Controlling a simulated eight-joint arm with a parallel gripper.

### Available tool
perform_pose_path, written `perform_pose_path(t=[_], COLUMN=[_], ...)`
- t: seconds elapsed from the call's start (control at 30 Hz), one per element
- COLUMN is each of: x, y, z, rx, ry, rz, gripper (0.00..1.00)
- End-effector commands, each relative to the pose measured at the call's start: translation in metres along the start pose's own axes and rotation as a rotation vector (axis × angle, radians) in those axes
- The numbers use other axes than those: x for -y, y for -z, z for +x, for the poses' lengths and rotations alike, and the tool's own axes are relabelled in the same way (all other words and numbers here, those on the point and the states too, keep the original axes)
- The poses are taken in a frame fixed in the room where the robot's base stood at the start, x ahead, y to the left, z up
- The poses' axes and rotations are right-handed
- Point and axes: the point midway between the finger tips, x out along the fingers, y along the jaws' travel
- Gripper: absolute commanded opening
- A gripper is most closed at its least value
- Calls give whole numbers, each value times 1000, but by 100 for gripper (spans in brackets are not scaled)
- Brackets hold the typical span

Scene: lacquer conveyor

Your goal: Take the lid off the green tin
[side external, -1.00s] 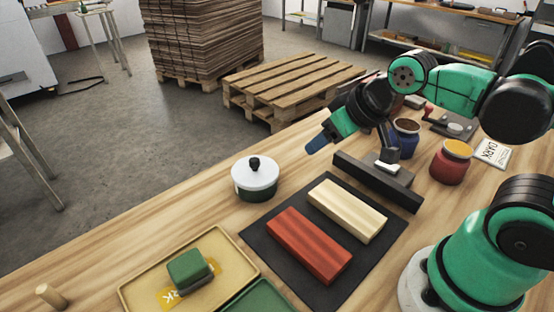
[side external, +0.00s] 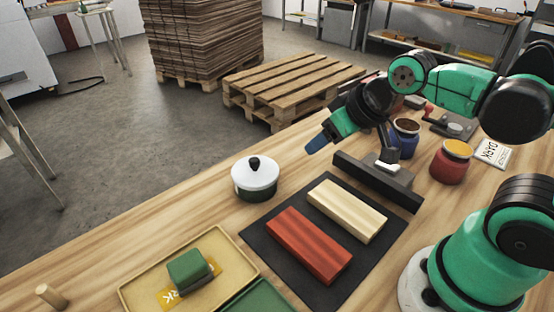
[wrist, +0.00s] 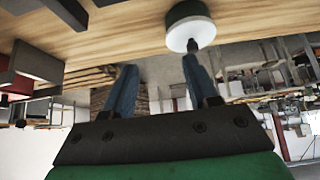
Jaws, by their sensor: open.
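The green tin (side external: 256,192) stands upright on the wooden table, left of the dark mat. Its white lid (side external: 254,171) with a black knob sits on top of it. In the wrist view the tin (wrist: 186,12) appears upside down at the top, with its lid (wrist: 190,34) and knob towards my fingers. My gripper (side external: 318,144) is held in the air behind and to the right of the tin, apart from it. In the wrist view its two blue fingers (wrist: 160,88) are spread with nothing between them.
A red block (side external: 309,245) and a pale block (side external: 346,210) lie on the dark mat (side external: 262,238). A dark raised bar (side external: 379,181) stands behind them. A tan tray (side external: 142,286) holds a green block. Blue (side external: 404,143) and red (side external: 449,167) jars stand at right. Table left of the tin is clear.

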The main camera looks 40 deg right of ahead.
Motion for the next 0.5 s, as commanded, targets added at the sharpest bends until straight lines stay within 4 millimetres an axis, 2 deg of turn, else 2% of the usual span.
perform_pose_path(t=[0.07,0.1,0.13,0.5], x=[0,0,0,2], y=[0,0,0,4], z=[0,0,0,1], rx=[0,0,0,13], ry=[0,0,0,9], rz=[0,0,0,-22], gripper=[53,61,65,65])
